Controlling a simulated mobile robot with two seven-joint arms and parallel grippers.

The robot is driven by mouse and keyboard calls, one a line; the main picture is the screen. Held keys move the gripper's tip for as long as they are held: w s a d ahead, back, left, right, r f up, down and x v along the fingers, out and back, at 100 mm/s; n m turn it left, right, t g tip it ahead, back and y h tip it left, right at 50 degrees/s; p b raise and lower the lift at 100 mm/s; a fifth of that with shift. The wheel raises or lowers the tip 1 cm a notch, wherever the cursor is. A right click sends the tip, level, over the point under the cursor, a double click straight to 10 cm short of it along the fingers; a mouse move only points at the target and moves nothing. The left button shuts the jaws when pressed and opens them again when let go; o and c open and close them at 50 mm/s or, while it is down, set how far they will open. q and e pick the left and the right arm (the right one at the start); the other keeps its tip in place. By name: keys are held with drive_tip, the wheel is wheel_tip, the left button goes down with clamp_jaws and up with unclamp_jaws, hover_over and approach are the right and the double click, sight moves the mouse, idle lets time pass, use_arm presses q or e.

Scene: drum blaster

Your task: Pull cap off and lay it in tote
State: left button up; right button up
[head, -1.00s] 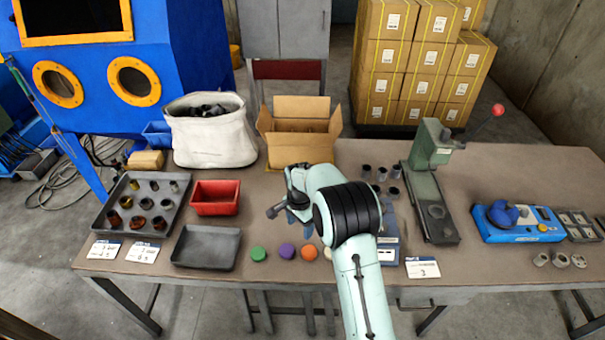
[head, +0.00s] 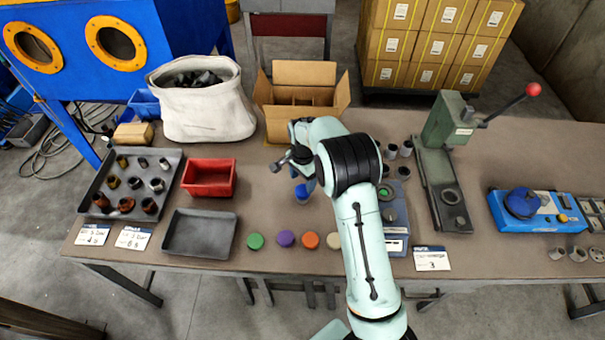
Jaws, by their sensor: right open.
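My right arm reaches up the middle, and its open gripper (head: 304,188) points down over the table in front of the cardboard box. Blue shows at the gripper; I cannot tell whether it is fingers or a capped part. Round caps lie in a row at the front edge: green (head: 255,241), purple (head: 285,238), orange (head: 310,240) and a beige one (head: 334,241) partly beside my arm. A pale canvas tote (head: 205,118) with dark pieces inside stands at the back left. My left gripper is not in view.
An open cardboard box (head: 300,73) stands behind the gripper. A red bin (head: 210,192), an empty grey tray (head: 170,246) and a tray of several parts (head: 168,207) are left. A blue-grey device (head: 397,243), a green press (head: 447,222) and a blue fixture (head: 545,228) are right.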

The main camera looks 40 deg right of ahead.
sight(303, 190)
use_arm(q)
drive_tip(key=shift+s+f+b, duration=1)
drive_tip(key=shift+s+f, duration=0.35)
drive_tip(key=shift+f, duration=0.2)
use_arm(e)
drive_tip(key=shift+d+f, duration=0.1)
drive_tip(key=shift+f, duration=2.65)
drive_tip(key=c, duration=0.8)
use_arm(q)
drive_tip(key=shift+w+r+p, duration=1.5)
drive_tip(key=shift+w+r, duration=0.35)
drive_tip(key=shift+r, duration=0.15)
use_arm(e)
drive_tip(key=shift+w+r, duration=0.1)
drive_tip(key=shift+r, duration=3.45)
